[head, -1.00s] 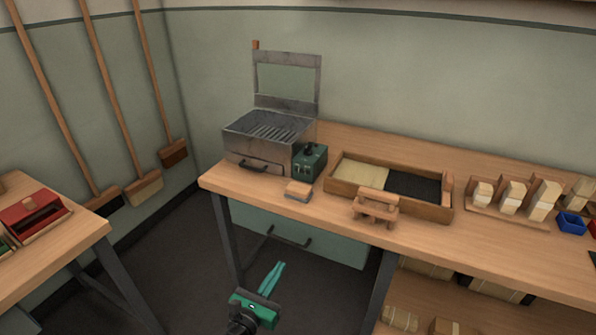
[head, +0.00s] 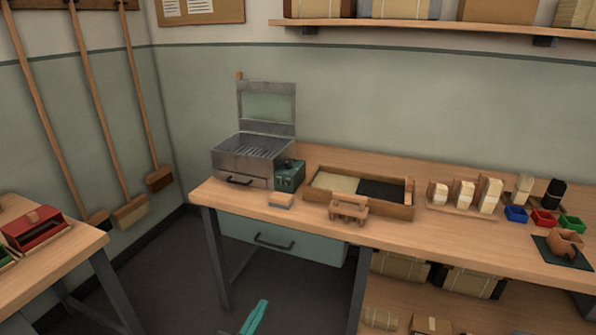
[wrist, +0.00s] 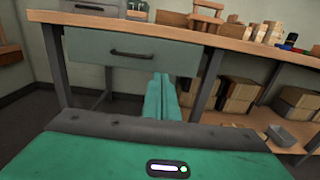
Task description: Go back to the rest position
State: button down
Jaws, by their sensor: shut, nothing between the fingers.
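My gripper (head: 254,318) shows at the bottom edge of the head view, in front of the workbench and below its top. Only its teal fingers are in view there. In the wrist view the teal fingers (wrist: 161,98) lie together, shut, with nothing between them. They point toward the bench and its drawer and touch nothing that I can see. The rest of my arm is out of the head view.
The wooden workbench (head: 240,201) has a closed teal drawer (head: 300,246). On it stand an open metal box (head: 242,165), a divided wooden tray (head: 390,208) and several brush blocks. A second bench (head: 60,262) is at left. Open floor (head: 180,270) lies between them.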

jog(key=w+d+r+m+g+h, duration=0.25)
jog(key=d+m+g, duration=0.3)
jog(key=d, duration=0.35)
jog(key=w+d+r+m+g+h, duration=0.2)
jog(key=w+d+r+m+g, duration=0.3)
jog(key=d, duration=0.5)
jog(key=s+d+r+m+g+y, duration=0.1)
jog(key=s+d+r+m+g, duration=0.15)
jog(key=d+m, duration=0.4)
jog(key=s+d+r+m+g+y, duration=0.1)
jog(key=s+d+r+m+g, duration=0.2)
jog(key=d, duration=0.7)
jog(key=s+d+r+m+g+y, duration=0.1)
jog(key=s+d+r+m+y, duration=0.25)
jog(key=s+d+m, duration=0.2)
jog(key=s+d+r+m+g+y, duration=0.2)
jog(key=s+d+r+m, duration=0.25)
jog(key=d, duration=0.25)
jog(key=s+d+r+m+t+y, duration=0.1)
jog(key=s+r+m, duration=0.2)
jog(key=s, duration=0.5)
jog(key=s+d+r+m+t+y, duration=0.1)
jog(key=s+d+r+m+y, duration=0.1)
jog(key=s+m, duration=0.3)
jog(key=shift+s+r+y, duration=0.3)
jog(key=shift+s+r, duration=0.5)
jog(key=shift+s, duration=1)
